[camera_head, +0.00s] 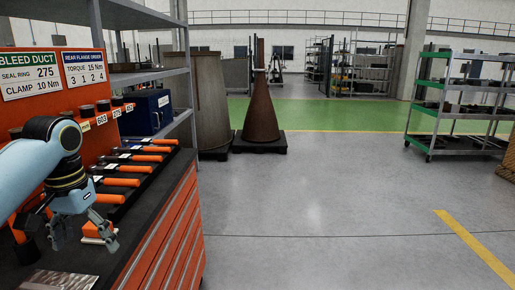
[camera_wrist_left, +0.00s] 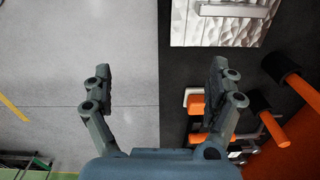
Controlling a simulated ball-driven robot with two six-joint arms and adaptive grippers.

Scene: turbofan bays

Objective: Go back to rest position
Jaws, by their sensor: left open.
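My left gripper (camera_head: 84,243) hangs over the dark top of the orange tool cabinet (camera_head: 160,246), at the left of the head view. Its fingers are spread and nothing shows between them. An orange and white piece (camera_head: 97,231) lies on the cabinet top close behind the fingers. In the left wrist view the open left gripper (camera_wrist_left: 160,78) has its left finger over grey floor and its right finger over the dark top. The orange and white piece (camera_wrist_left: 196,104) shows beside the right finger there. My right gripper is not in view.
Several orange-handled tools (camera_head: 122,182) lie along the cabinet top. A brown cone (camera_head: 261,105) stands farther back. A wheeled rack (camera_head: 460,113) is at right. Open floor (camera_head: 320,210) lies between.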

